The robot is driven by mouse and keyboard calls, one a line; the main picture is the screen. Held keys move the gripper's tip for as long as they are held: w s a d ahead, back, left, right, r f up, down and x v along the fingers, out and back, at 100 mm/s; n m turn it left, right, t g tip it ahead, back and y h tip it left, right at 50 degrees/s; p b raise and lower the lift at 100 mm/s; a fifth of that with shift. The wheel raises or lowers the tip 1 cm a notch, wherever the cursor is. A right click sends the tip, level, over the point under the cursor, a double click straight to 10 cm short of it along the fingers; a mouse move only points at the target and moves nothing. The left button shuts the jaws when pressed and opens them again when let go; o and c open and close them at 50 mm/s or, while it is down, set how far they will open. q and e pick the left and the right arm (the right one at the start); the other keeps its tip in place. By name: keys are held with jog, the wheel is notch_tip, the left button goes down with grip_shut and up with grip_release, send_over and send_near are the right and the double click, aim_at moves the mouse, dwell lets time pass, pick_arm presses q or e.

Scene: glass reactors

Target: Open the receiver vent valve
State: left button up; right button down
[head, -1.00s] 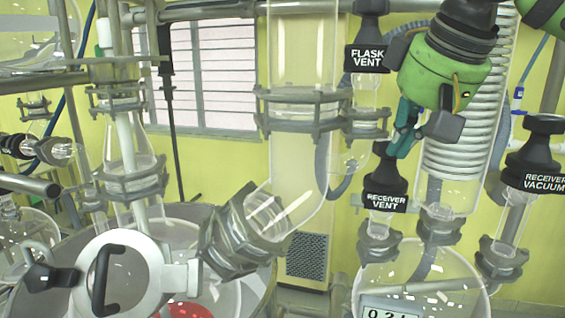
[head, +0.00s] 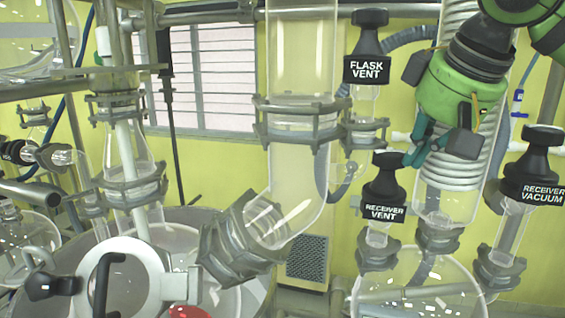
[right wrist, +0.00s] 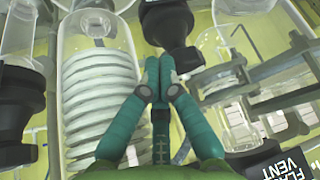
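The receiver vent valve is a black knob with a labelled collar (head: 384,211) on a clear glass neck above the receiver flask (head: 420,270). In the right wrist view its knob (right wrist: 165,22) is at the top, partly cut off. My right gripper (head: 410,160), with teal fingers, is just right of the knob's top in the head view. In the right wrist view its fingertips (right wrist: 158,68) are together with nothing between them, close to the knob. I cannot tell whether they touch it. The valve's inner opening cannot be made out. My left gripper is not in view.
The flask vent valve (head: 368,68) stands above and left, and the receiver vacuum valve (head: 538,170) to the right. The coiled condenser (head: 460,170) is close behind my right gripper. A wide glass elbow (head: 300,200) is at left of the valve.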

jog(key=shift+w+d, duration=0.1)
jog(key=shift+d, duration=0.05)
dwell(0.5)
jog(key=shift+d, duration=0.1)
notch_tip(320, 180, up, 6)
jog(key=shift+s, duration=0.35)
dwell(0.4)
jog(key=shift+d, duration=0.15)
